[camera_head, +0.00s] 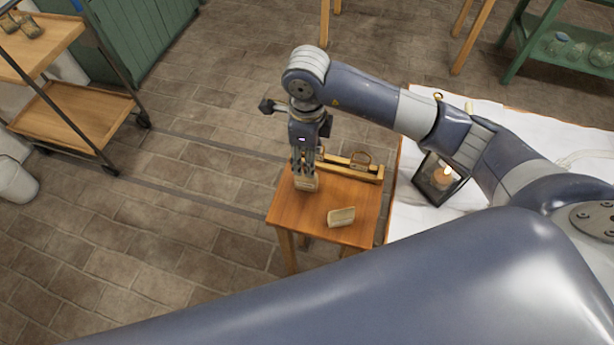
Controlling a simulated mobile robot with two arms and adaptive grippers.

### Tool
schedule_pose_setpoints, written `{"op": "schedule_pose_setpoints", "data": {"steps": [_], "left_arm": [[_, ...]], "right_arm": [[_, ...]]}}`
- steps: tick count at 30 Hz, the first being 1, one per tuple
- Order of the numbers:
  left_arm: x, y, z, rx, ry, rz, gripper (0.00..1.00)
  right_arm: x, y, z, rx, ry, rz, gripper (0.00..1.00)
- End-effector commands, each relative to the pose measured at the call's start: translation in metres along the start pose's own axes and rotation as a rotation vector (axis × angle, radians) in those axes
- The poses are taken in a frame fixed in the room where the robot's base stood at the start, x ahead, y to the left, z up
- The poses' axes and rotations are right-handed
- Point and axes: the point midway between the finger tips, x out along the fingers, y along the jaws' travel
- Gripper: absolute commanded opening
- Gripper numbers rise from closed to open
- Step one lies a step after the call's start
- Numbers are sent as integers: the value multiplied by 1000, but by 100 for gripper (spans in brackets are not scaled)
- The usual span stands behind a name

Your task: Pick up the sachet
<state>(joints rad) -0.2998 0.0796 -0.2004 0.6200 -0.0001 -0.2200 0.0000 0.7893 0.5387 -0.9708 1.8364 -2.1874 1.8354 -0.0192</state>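My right gripper (305,174) points down over the small wooden table (359,197), its arm coming in from the right. A small pale tan item (305,184) shows right at its fingertips, near the table's left side. I cannot tell whether the fingers are closed on it or only around it. A second small beige, block-like item (341,217) lies near the table's front edge, apart from the gripper. Either could be the sachet; they are too small to tell. My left gripper is not in view.
A wooden rack with a ring-shaped part (360,161) stands along the table's back edge. To the right, a white-covered table (408,214) holds a lantern with a lit candle (442,178). A wooden-shelved cart (72,112) stands at left. Floor between is clear.

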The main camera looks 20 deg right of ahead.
Motion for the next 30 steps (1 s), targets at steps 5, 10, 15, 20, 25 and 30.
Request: {"op": "schedule_pose_setpoints", "data": {"steps": [5, 10, 15, 20, 25, 30], "left_arm": [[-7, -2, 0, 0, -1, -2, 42], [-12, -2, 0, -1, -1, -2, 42], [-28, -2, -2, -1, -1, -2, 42], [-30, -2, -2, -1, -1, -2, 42], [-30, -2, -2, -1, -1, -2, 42], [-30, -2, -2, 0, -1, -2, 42]], "right_arm": [[25, 1, 0, 1, 0, 4, 43], [36, 1, 1, 0, -1, 4, 43], [59, 1, 1, 2, 1, 7, 43], [80, 0, 2, 0, -2, 5, 43], [84, 0, 2, -1, -3, 2, 43], [84, 0, 2, -1, -3, 2, 30]]}}
